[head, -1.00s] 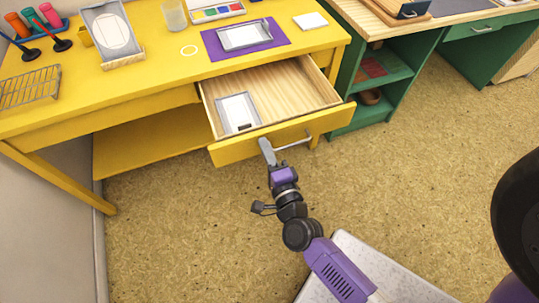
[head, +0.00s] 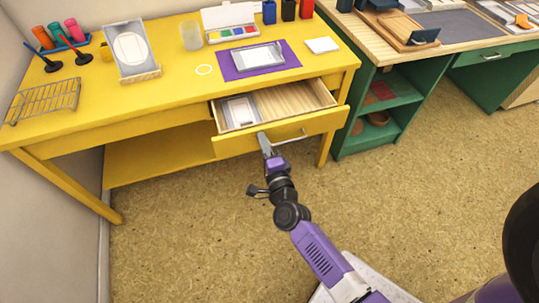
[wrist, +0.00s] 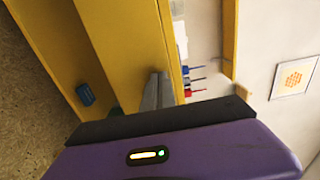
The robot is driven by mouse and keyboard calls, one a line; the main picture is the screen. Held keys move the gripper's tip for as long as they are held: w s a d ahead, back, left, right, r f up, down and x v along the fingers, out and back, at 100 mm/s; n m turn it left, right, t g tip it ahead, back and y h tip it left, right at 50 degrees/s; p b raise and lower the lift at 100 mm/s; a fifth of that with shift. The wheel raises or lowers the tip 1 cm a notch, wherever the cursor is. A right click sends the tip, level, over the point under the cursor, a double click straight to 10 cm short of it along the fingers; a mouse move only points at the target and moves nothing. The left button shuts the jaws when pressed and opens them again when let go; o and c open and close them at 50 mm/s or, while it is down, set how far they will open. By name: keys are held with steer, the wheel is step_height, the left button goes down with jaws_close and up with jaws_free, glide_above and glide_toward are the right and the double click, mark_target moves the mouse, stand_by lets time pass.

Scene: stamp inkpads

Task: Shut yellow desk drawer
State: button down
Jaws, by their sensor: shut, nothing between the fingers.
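The yellow desk (head: 150,98) stands along the wall in the head view. Its drawer (head: 230,147) is partly open, sticking out from the desk's front, with a metal bar handle (head: 290,138) on its face. A light framed pad (head: 240,111) lies in the drawer's left part. My gripper (head: 263,140) is shut and empty, with its tips at the drawer front, left of the handle. In the wrist view the grey fingertips (wrist: 157,92) are at the yellow drawer front (wrist: 125,35); exact contact is hard to tell.
On the desktop are a purple mat (head: 230,70) with a framed pad (head: 258,56), a paint set (head: 232,35), a clear cup (head: 191,36), a picture stand (head: 132,50) and a wire rack (head: 45,101). A green desk (head: 350,140) stands close on the right. Floor in front is clear.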

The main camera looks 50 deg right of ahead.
steer(key=b+x, duration=0.1)
steer(key=x, duration=1.6)
steer(key=shift+w+d, duration=0.1)
steer(key=shift+d, duration=0.05)
steer(key=shift+w+d+r, duration=0.15)
steer(key=shift+w, duration=0.1)
